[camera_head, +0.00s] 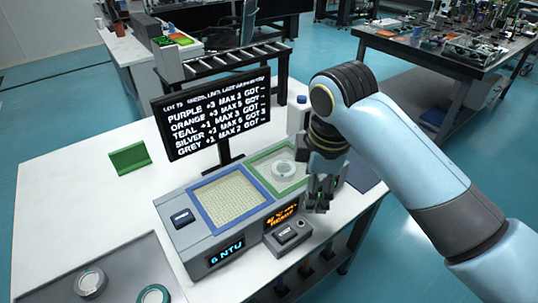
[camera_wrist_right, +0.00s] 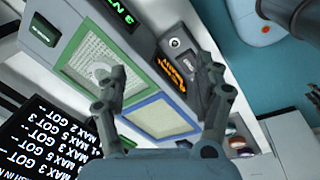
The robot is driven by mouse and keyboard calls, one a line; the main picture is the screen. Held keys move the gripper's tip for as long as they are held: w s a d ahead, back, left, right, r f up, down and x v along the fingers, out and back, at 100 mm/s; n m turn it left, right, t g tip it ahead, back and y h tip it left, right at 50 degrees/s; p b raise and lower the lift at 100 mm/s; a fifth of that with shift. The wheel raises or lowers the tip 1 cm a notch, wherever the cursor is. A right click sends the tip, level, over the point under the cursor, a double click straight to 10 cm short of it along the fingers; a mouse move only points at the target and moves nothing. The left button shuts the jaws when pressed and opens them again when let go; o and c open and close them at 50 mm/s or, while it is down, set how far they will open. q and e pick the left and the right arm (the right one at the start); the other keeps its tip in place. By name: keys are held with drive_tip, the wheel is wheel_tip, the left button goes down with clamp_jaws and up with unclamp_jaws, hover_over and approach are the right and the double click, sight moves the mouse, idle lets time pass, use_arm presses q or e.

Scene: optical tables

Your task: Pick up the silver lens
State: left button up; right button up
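A pale silver-grey round lens (camera_head: 283,168) lies on the green-framed pad (camera_head: 257,160) of the grey instrument. A second grey round lens (camera_head: 90,282) lies on the dark tray (camera_head: 118,262) at the lower left, beside a teal-rimmed one (camera_head: 153,294). I cannot tell for sure which is the silver one. My right gripper (camera_head: 320,204) hangs over the instrument's right end, right of the green-framed pad, pointing down. In the right wrist view its fingers (camera_wrist_right: 166,98) are spread apart with nothing between them. My left gripper is out of view.
A blue-framed pad (camera_head: 228,198) lies left of the green one and looks empty. A black text screen (camera_head: 212,118) stands behind the instrument. A white bottle (camera_head: 297,114) stands close behind my right gripper. A green bracket (camera_head: 130,158) sits at the left; the white table around it is clear.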

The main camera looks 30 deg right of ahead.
drive_tip(key=w+d+r+n+g, duration=0.15)
drive_tip(key=w+r+n, duration=0.35)
drive_tip(key=w+n, duration=0.55)
hover_over(285, 167)
drive_tip(key=shift+m+y, duration=0.3)
drive_tip(key=shift+m, duration=0.05)
drive_tip(key=f, duration=0.4)
drive_tip(key=shift+s+a+f, duration=0.2)
drive_tip(key=shift+a+f, duration=0.15)
drive_tip(key=shift+f, duration=0.05)
drive_tip(key=f, duration=0.4)
drive_tip(key=f+p, duration=0.1)
drive_tip(key=f, duration=0.1)
drive_tip(key=shift+w+d, duration=0.3)
drive_tip(key=shift+d, duration=0.05)
drive_tip(key=c, duration=1.1)
